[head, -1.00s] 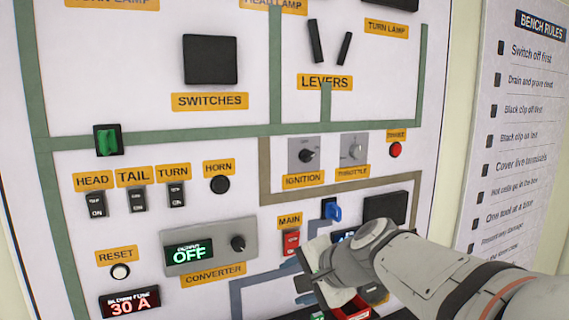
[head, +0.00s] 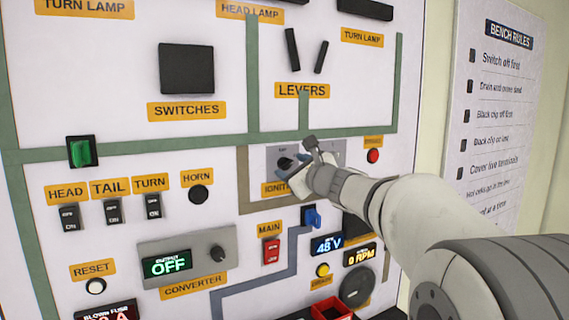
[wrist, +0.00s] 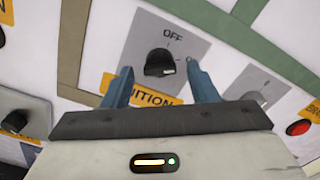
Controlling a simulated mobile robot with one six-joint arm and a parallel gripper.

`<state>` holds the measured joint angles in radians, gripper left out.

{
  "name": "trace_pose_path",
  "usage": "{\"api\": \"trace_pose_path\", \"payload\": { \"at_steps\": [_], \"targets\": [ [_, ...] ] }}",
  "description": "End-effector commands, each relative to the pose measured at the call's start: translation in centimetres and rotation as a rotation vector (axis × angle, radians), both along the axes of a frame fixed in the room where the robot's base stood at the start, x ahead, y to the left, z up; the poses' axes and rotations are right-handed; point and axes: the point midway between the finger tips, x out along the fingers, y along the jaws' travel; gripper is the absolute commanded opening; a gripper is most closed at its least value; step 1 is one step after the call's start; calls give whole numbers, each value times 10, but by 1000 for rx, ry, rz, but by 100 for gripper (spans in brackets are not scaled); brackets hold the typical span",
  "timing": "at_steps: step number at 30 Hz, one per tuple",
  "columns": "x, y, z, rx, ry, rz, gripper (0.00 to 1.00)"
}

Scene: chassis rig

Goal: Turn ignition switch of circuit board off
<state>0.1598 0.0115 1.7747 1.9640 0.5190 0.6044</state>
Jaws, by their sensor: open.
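The ignition switch is a dark round knob (wrist: 159,63) on a grey plate (wrist: 200,45) marked OFF above it, in the wrist view. Its pale pointer mark faces to the right, away from the OFF mark. In the head view the knob (head: 286,163) shows just left of my gripper, and the orange ignition label (head: 272,189) is partly covered. My gripper (head: 303,165) is open in front of the board. In the wrist view its blue fingers (wrist: 160,68) stand on the left and right of the knob, with gaps. Whether they touch the board I cannot tell.
A red button (head: 373,156) sits right of the gripper, and a blue key-like switch (head: 312,216) sits below it. The red main switch (head: 271,251) and the converter (head: 188,257) reading OFF are lower left. A bench rules sign (head: 500,120) hangs at right.

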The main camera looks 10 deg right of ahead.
Motion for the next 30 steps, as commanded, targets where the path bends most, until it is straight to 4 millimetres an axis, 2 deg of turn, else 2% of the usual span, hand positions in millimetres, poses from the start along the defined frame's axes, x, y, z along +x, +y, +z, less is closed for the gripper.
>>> {"api": "trace_pose_path", "payload": {
  "at_steps": [6, 15, 30],
  "targets": [
    [20, 7, 1, -1, 0, 0, 53],
    [23, 7, 0, -2, -1, -1, 53],
    [22, 6, 0, -3, -1, -1, 13]
  ]
}}
